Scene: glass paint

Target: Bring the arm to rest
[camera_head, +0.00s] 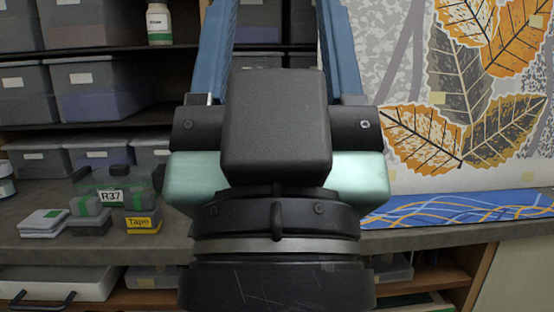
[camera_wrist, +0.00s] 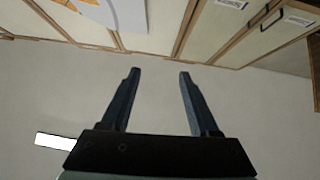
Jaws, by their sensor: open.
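My gripper (camera_wrist: 157,72) shows in the wrist view with its two dark fingers spread apart and nothing between them. Beyond the fingers is bare pale floor. In the head view my arm and wrist fill the middle of the picture, and the blue fingers (camera_head: 275,30) point up past the top edge. Their tips are out of that frame. The wrist hides the middle of the counter and part of the shelves.
A grey counter (camera_head: 30,243) holds a box marked R37 (camera_head: 112,190), a Tape box (camera_head: 143,221) and a stack of cards (camera_head: 44,222) at left. Shelves with grey bins (camera_head: 100,88) stand behind. A leaf-pattern panel (camera_head: 410,60) is at right. Cabinets (camera_wrist: 255,35) edge the floor.

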